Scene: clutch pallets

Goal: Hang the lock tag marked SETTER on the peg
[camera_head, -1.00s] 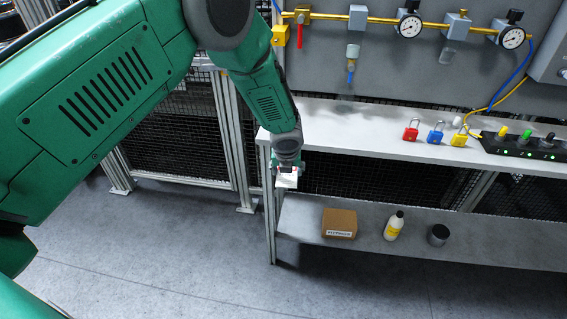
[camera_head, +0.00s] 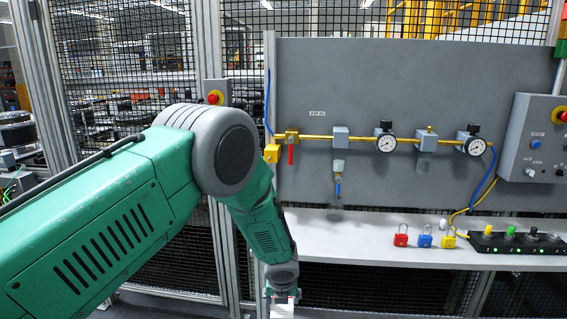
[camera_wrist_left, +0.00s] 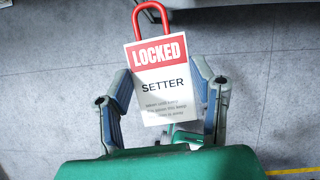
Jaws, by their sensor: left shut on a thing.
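The lock tag (camera_wrist_left: 162,84) marked SETTER is white with a red LOCKED band and a red hoop at its top. My left gripper (camera_wrist_left: 161,88) is shut on it, with one finger at each side edge, and the hoop sticks out beyond the fingers. In the head view my left gripper (camera_head: 282,292) is at the bottom, by the left end of the bench, with the white tag (camera_head: 281,311) below it, partly cut off by the frame. I cannot make out a peg for certain. My right gripper is not in view.
A grey panel (camera_head: 345,85) carries a yellow pipe, gauges, a red-handled valve (camera_head: 291,150) and a yellow block (camera_head: 272,153). Red (camera_head: 400,240), blue (camera_head: 425,241) and yellow padlocks (camera_head: 448,242) stand on the bench (camera_head: 350,246). A black strip (camera_head: 515,243) is at right.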

